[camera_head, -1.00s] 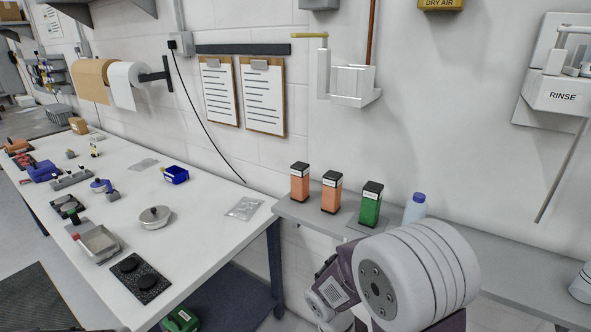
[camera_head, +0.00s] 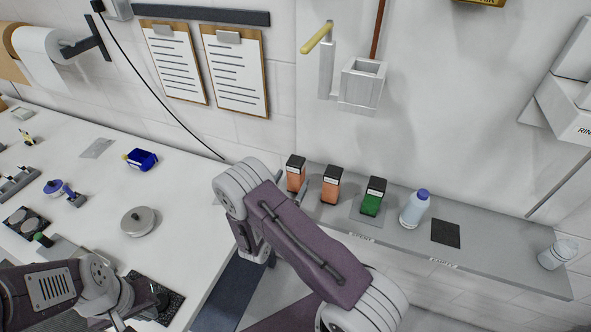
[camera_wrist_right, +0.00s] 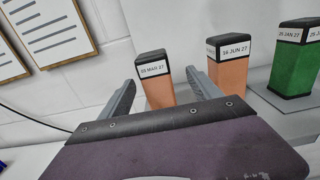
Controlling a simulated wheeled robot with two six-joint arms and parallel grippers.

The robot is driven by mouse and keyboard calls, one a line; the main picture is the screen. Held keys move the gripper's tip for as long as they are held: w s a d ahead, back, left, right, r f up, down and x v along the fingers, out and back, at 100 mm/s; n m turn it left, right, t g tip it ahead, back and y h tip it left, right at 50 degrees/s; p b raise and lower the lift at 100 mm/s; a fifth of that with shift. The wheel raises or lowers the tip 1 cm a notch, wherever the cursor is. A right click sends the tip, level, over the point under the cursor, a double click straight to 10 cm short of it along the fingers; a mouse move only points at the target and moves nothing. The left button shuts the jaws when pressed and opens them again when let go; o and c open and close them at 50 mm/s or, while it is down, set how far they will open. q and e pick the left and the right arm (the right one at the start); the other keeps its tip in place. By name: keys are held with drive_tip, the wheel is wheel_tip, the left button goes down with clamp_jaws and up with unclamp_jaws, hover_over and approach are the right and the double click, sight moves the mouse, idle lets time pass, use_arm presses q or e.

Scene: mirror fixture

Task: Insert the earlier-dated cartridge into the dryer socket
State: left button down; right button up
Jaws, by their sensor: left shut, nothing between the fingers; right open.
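Two orange cartridges with black caps stand on the grey shelf in the head view: the left one (camera_head: 296,174) and the middle one (camera_head: 330,186). A green cartridge (camera_head: 374,197) stands right of them on a grey plate. In the right wrist view, the left orange label (camera_wrist_right: 154,71) reads about "05 MAR 27", the middle one (camera_wrist_right: 232,50) "16 JUN 27", the green one (camera_wrist_right: 291,36) "25 JAN 27". My right gripper (camera_wrist_right: 162,88) is open, its fingers pointing towards the left orange cartridge, not holding it. My left gripper (camera_head: 122,314) is shut and empty at lower left, partly hidden.
An open-topped white box (camera_head: 361,86) on the wall, beside a yellow-handled lever (camera_head: 317,37), may be the dryer socket. A white bottle (camera_head: 414,210), a dark pad (camera_head: 446,233) and a cup (camera_head: 557,254) are on the shelf. The white table (camera_head: 95,190) carries several items.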

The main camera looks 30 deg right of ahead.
sight(292, 172)
drive_tip(key=shift+w+d+f, duration=0.15)
drive_tip(key=shift+w+d, duration=0.1)
drive_tip(key=shift+w, duration=0.45)
drive_tip(key=w+d+p, duration=0.1)
drive_tip(key=w+r+p, duration=0.1)
drive_tip(key=p, duration=0.1)
drive_tip(key=shift+d, duration=0.4)
drive_tip(key=shift+w+d+f, duration=0.15)
drive_tip(key=shift+w+d, duration=0.05)
drive_tip(key=shift+d, duration=0.25)
drive_tip(key=shift+w+d+f, duration=0.1)
drive_tip(key=shift+w+d, duration=0.1)
drive_tip(key=shift+d, duration=0.2)
drive_tip(key=shift+w+d+f, duration=0.15)
drive_tip(key=shift+f, duration=0.05)
drive_tip(key=shift+w+a, duration=0.1)
drive_tip(key=shift+a, duration=0.1)
drive_tip(key=c, duration=1.2)
clamp_jaws()
use_arm(q)
drive_tip(key=r, duration=0.3)
drive_tip(key=shift+w+r, duration=0.2)
drive_tip(key=shift+w, duration=0.1)
use_arm(e)
drive_tip(key=shift+d, duration=0.1)
drive_tip(key=shift+r, duration=0.15)
